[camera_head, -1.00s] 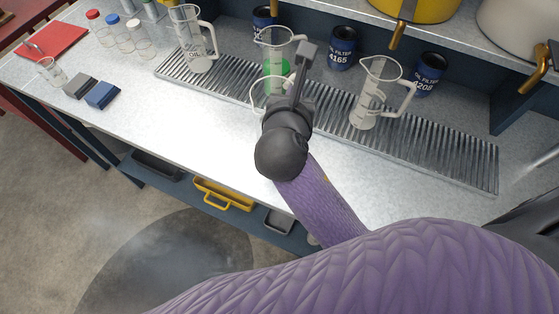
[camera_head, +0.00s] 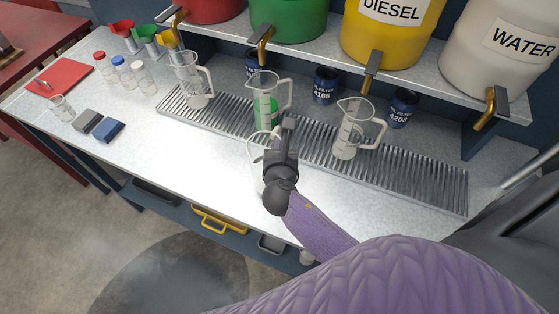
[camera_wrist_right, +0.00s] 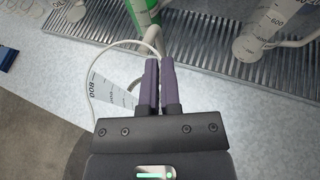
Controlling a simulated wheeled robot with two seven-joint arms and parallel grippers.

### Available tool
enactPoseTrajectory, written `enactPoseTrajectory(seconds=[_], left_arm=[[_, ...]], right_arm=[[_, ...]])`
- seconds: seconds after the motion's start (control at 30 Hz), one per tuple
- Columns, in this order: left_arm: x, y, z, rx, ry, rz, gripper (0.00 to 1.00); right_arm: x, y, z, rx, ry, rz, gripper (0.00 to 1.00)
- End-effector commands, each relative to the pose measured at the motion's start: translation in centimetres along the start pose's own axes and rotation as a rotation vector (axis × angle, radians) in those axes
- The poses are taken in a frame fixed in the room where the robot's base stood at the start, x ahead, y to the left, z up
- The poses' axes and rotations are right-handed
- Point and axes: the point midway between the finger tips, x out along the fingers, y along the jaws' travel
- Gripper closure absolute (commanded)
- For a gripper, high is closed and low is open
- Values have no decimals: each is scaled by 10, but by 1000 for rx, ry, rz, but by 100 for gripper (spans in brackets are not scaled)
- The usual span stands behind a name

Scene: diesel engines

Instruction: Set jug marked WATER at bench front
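My right gripper (camera_head: 289,124) is over the bench in front of the drip tray. In the right wrist view its two fingers (camera_wrist_right: 159,62) are close together on the handle of a clear jug (camera_wrist_right: 92,100). The jug has a white rim and an 800 mark. In the head view my gripper and forearm hide most of this jug (camera_head: 254,158); no name on it can be read. I cannot tell whether its base touches the bench. The bench front (camera_head: 180,172) is a bare pale strip. My left gripper is out of view.
On the drip tray (camera_head: 420,186) stand a left jug (camera_head: 194,88), a jug with green (camera_head: 265,104) behind my gripper, and a right jug (camera_head: 350,136). Oil filters (camera_head: 325,86) stand behind. A WATER container (camera_head: 500,50) with a tap sits above. Blue block (camera_head: 108,131) lies left.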

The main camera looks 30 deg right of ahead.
Motion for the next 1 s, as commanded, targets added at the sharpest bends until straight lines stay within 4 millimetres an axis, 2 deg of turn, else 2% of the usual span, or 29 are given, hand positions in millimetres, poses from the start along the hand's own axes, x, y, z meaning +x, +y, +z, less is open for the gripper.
enactPoseTrajectory(seconds=[0.03, 0.13, 0.43, 0.5, 0.6, 0.9, 1.0], left_arm=[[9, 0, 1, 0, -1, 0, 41], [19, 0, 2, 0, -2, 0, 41], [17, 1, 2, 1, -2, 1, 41], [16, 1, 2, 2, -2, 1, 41], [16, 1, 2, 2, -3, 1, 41], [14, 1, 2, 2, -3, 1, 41], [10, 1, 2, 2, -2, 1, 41]], right_arm=[[5, 0, -12, 1, 2, -1, 100], [12, 0, -28, 0, 2, 0, 100], [12, 0, -27, 1, 0, 0, 100], [11, 0, -26, 1, 0, 0, 82], [11, 0, -26, 1, 0, 0, 61], [10, 0, -24, 1, 0, -1, 61], [-1, 0, -24, 0, 1, 0, 61]])
